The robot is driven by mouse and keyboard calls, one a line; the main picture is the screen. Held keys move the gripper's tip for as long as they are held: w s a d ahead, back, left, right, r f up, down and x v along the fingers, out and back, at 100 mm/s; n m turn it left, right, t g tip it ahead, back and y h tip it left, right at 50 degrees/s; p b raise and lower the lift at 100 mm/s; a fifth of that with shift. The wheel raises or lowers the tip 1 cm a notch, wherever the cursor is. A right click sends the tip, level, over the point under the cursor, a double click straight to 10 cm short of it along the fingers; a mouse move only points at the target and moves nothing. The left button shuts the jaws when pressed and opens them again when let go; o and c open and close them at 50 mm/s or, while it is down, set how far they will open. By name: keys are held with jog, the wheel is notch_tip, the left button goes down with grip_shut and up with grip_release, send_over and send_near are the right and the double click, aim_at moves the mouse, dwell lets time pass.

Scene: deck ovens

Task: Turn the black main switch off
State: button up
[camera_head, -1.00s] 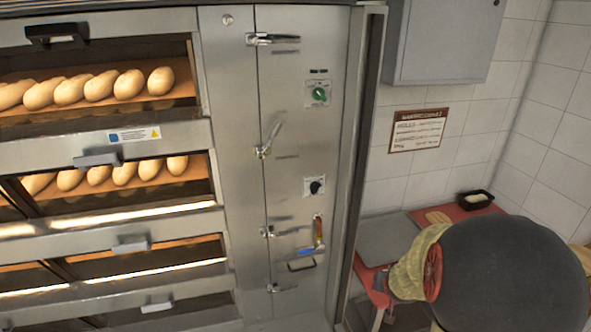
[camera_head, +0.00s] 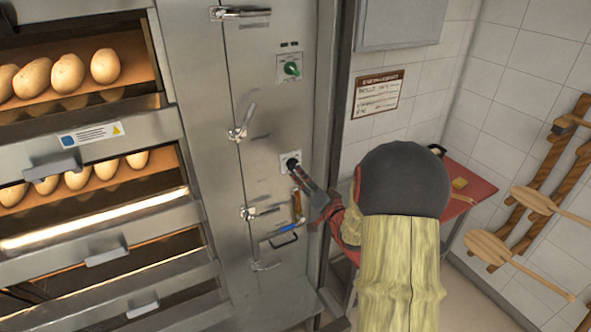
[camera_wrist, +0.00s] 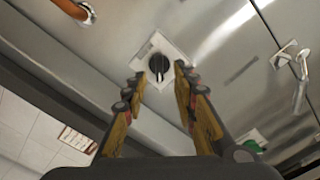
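The black main switch (camera_head: 291,163) is a round knob on a pale square plate on the steel control panel of the oven. In the wrist view the knob (camera_wrist: 158,64) lies just beyond and between my fingertips, with its grip ridge showing. My gripper (camera_wrist: 160,75) is open, with one finger on each side of the knob and nothing held. I cannot tell whether the fingertips touch the plate. In the head view my gripper (camera_head: 299,172) reaches the panel from the lower right, close to the switch, and partly hides its plate.
A green knob (camera_head: 291,68) sits higher on the panel. A lever latch (camera_head: 241,128) is to the left, and a blue handle (camera_head: 283,230) hangs below the switch. Deck ovens with loaves (camera_head: 67,74) are at left. A red table (camera_head: 474,187) stands behind my arm.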

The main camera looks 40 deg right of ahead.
aim_at(293, 165)
jog(key=x, duration=0.4)
jog(key=shift+w+d+p, duration=0.2)
jog(key=shift+w+p, duration=0.1)
jog(key=shift+w, duration=0.05)
jog(key=c, duration=0.3)
jog(key=c, duration=0.4)
grip_shut()
